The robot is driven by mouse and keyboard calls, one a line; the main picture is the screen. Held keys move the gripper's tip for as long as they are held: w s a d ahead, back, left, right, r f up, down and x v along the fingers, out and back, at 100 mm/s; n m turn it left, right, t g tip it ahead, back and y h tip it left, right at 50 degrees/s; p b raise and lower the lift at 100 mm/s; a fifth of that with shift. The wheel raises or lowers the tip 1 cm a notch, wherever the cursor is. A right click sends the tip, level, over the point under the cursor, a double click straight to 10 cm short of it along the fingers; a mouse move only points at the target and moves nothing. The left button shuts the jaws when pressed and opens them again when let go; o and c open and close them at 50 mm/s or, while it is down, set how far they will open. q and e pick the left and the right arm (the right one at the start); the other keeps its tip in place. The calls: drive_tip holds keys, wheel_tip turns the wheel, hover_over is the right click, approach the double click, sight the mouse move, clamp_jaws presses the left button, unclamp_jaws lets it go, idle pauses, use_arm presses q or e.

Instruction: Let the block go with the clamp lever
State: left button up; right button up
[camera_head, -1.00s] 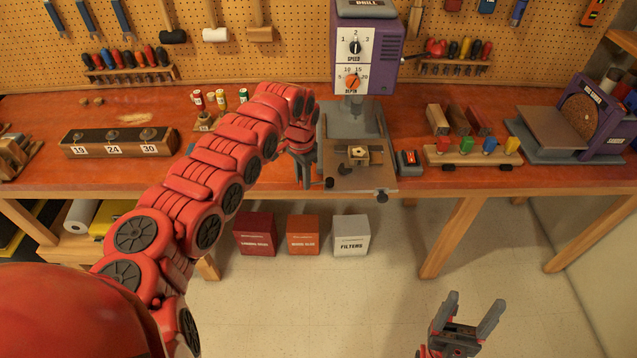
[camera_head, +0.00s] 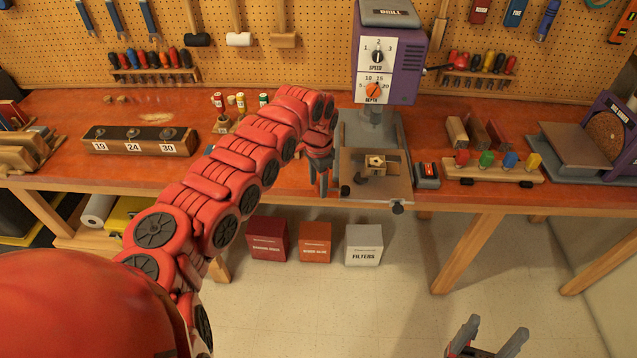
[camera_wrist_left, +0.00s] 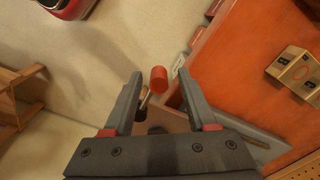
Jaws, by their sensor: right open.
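A small pale wooden block (camera_head: 375,161) with a hole in its top sits in the clamp on the drill press table (camera_head: 376,188). The clamp lever, a red cylindrical knob (camera_wrist_left: 158,79) on a thin metal rod, shows in the left wrist view between my left fingertips, with a gap on both sides. The lever is not distinguishable in the head view. My left gripper (camera_head: 320,180) points down at the left edge of the drill press table; it is open and empty (camera_wrist_left: 162,88). My right gripper (camera_head: 494,336) is open and empty, low in front of the bench.
The purple drill press (camera_head: 388,55) rises behind the block. A red-and-black switch box (camera_head: 427,175) stands right of its table. A wooden rack with coloured pegs (camera_head: 495,173) and a sander (camera_head: 585,150) are further right. A numbered holder (camera_head: 133,140) is on the left.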

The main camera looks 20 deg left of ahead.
use_arm(q)
wheel_tip(320, 180, up, 10)
drive_tip(key=b, duration=0.4)
drive_tip(key=shift+w+d+f, duration=0.1)
wheel_tip(320, 180, up, 8)
drive_tip(key=shift+f+p, duration=0.2)
drive_tip(key=shift+p, duration=0.15)
